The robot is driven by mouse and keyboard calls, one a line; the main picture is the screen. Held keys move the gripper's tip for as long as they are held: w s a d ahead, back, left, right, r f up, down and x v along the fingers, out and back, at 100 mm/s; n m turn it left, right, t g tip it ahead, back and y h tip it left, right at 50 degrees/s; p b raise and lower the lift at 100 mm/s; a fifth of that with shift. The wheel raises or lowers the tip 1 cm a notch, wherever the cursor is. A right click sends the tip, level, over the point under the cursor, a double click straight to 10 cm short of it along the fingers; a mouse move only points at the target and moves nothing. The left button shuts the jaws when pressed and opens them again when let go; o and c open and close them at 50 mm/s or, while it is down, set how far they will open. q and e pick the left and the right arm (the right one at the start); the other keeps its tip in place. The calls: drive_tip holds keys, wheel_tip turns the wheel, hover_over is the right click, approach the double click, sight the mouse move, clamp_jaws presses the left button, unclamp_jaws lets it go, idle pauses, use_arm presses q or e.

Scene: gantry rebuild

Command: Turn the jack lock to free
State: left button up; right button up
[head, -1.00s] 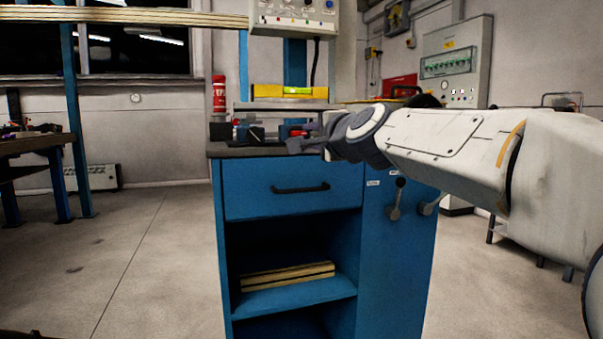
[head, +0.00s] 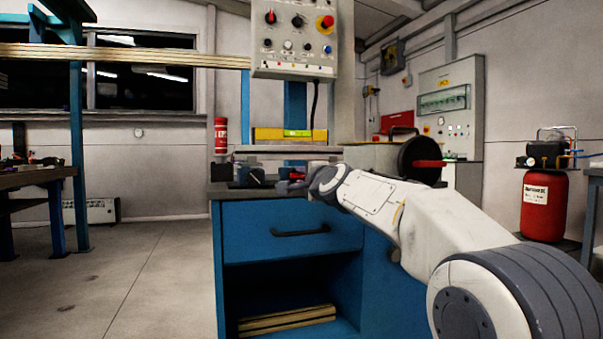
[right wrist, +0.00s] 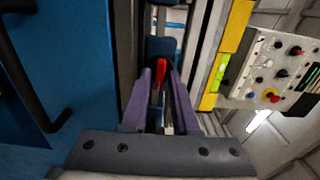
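No part in view can be surely told as the jack lock. My right gripper (head: 290,187) is at the front of the blue cabinet's top in the head view, near a small red part (head: 296,175). In the right wrist view its two purple fingers (right wrist: 161,75) are apart. A red handle (right wrist: 160,72) shows between them, with space at its sides; I cannot tell whether it is beyond the tips. Two levers seen earlier on the cabinet's side are now hidden behind my right arm. My left gripper is not in view.
The blue cabinet (head: 245,229) has a drawer with a black handle (head: 300,231). A control box (head: 295,40) hangs above it. A black round part with a red bar (head: 419,160) stands behind my arm. A red tank (head: 545,203) is right. Floor at left is clear.

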clamp_jaws()
drive_tip(key=shift+n, duration=0.4)
drive_tip(key=n, duration=0.2)
drive_tip(key=shift+n+b, duration=0.3)
drive_tip(key=shift+n, duration=0.1)
drive_tip(key=n, duration=0.3)
drive_tip(key=shift+f+n+b, duration=0.1)
drive_tip(key=shift+n+b, duration=0.25)
drive_tip(key=shift+n, duration=0.05)
drive_tip(key=n+b, duration=0.1)
drive_tip(key=n, duration=0.4)
drive_tip(key=shift+f, duration=0.1)
drive_tip(key=n+b, duration=0.1)
drive_tip(key=n, duration=0.4)
drive_tip(key=shift+b, duration=0.3)
drive_tip(key=shift+n, duration=0.4)
